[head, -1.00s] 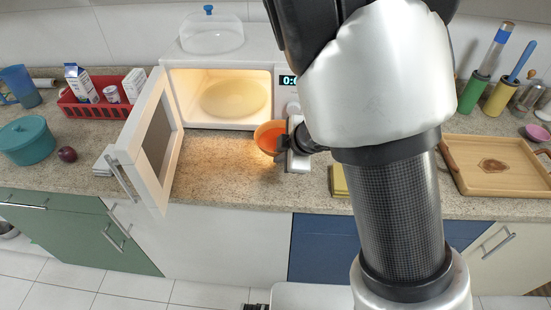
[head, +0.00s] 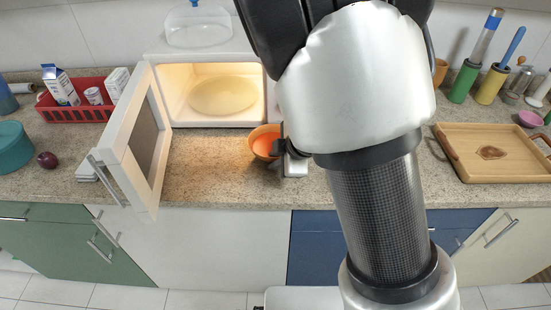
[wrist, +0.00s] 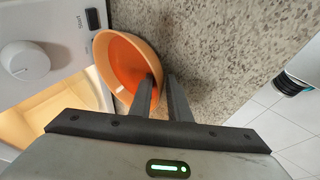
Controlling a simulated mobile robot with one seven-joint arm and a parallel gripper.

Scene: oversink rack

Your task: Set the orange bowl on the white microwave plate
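The orange bowl (head: 264,143) is in front of the microwave's right side, open side up and a little tilted. My gripper (wrist: 159,80) is shut on its rim, one finger inside the bowl (wrist: 122,62) and one outside. In the head view my gripper (head: 284,150) is at the bowl's right side, partly hidden by my arm. The white microwave (head: 212,123) stands open and lit. Its round plate (head: 222,95) lies inside, looks yellowish in the light and is empty. I cannot tell the bowl's exact height above the counter.
The microwave door (head: 143,140) is swung open to the left, sticking out over the counter edge. A clear dome cover (head: 198,25) sits on top of the microwave. A wooden tray (head: 490,175) lies at right. The counter (head: 205,170) before the opening is clear.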

